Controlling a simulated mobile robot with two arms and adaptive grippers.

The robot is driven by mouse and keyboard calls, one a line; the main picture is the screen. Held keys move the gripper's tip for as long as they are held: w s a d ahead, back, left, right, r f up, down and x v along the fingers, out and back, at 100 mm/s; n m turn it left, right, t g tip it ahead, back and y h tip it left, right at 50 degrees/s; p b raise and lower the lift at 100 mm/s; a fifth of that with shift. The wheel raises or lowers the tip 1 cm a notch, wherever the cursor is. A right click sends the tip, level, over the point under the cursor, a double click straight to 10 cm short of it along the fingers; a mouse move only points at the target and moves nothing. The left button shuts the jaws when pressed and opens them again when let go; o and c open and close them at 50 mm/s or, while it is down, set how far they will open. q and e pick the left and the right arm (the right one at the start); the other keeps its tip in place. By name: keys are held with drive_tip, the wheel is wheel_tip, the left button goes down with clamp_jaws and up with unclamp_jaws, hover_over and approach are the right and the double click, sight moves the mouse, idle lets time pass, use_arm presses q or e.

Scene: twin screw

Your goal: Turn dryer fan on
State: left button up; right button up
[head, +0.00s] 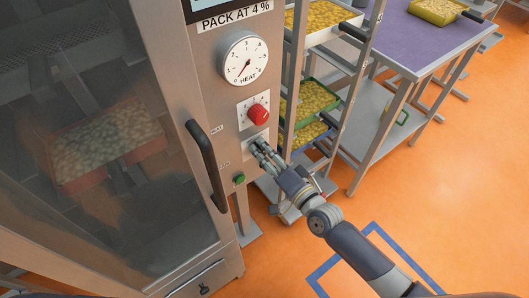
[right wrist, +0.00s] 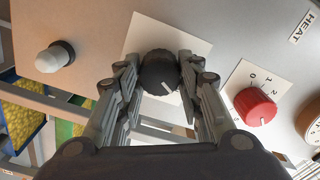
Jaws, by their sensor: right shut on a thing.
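The dryer's control panel (head: 225,95) faces me in the head view. A black knob (right wrist: 158,70) on a white plate (right wrist: 192,48) shows in the right wrist view, with a pale mark at its lower right edge. My right gripper (head: 262,148) is at this knob; in the right wrist view its fingers (right wrist: 158,82) are shut on the knob from both sides. In the head view the fingers hide the knob. A red knob (head: 258,114) with a numbered plate sits just above; it also shows in the right wrist view (right wrist: 258,106). My left gripper is out of view.
A heat dial (head: 245,60) is higher on the panel, and a green button (head: 239,179) is low. The dryer door's dark handle (head: 206,160) stands out left of the panel. A rack with trays (head: 308,100) stands close on the right, beside a purple-topped table (head: 420,40).

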idle(0.3)
drive_tip(key=o, duration=1.1)
drive_tip(key=shift+c, duration=0.2)
drive_tip(key=v, duration=1.2)
